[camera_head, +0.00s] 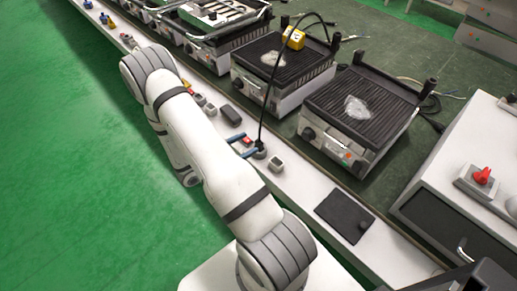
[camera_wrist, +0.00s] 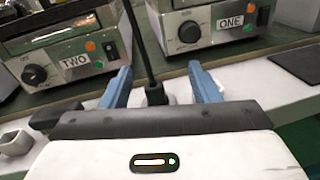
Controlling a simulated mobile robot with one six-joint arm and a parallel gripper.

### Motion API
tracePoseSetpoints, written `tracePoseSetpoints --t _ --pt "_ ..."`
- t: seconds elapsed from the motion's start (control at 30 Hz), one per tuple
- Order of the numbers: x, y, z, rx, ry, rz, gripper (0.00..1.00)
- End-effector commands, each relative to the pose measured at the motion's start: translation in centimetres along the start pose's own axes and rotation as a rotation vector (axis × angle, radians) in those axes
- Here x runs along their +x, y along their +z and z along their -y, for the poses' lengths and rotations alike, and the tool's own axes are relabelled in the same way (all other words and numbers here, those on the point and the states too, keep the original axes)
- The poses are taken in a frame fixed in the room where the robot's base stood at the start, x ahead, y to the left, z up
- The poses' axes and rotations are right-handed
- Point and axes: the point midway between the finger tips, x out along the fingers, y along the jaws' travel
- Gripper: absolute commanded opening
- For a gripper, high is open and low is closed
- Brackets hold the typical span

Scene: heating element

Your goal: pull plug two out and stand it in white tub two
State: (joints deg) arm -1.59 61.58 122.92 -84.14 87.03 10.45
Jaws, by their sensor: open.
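A black plug (camera_wrist: 156,94) with a cable rising from it stands upright in the wrist view, on a pale base on the white bench. In the head view the plug (camera_head: 260,152) sits beside my blue fingertips. My gripper (camera_wrist: 160,84) is open, with one finger on each side of the plug and a gap to each. It also shows in the head view (camera_head: 251,146). The cable carries a yellow tag (camera_head: 295,38). A small white tub (camera_wrist: 14,142) stands at the left in the wrist view; its number cannot be read. The lower plug is partly hidden by my gripper's body.
Appliance TWO (camera_wrist: 70,62) is behind the left finger and appliance ONE (camera_wrist: 205,28) behind the right. A dark block (camera_head: 231,115) and another small pale container (camera_head: 276,165) are near the plug. A flat black plate (camera_head: 343,215) lies nearer me on the bench.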

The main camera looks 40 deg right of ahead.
Motion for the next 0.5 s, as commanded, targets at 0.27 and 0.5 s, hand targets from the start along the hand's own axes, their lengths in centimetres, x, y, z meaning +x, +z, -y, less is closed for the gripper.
tracePoseSetpoints --t 0.27,0.5 --pt "0.2 -5.6 0.0 -0.103 0.149 0.035 0.55" --pt "2.2 -5.8 -0.4 -0.107 0.156 0.036 0.55"
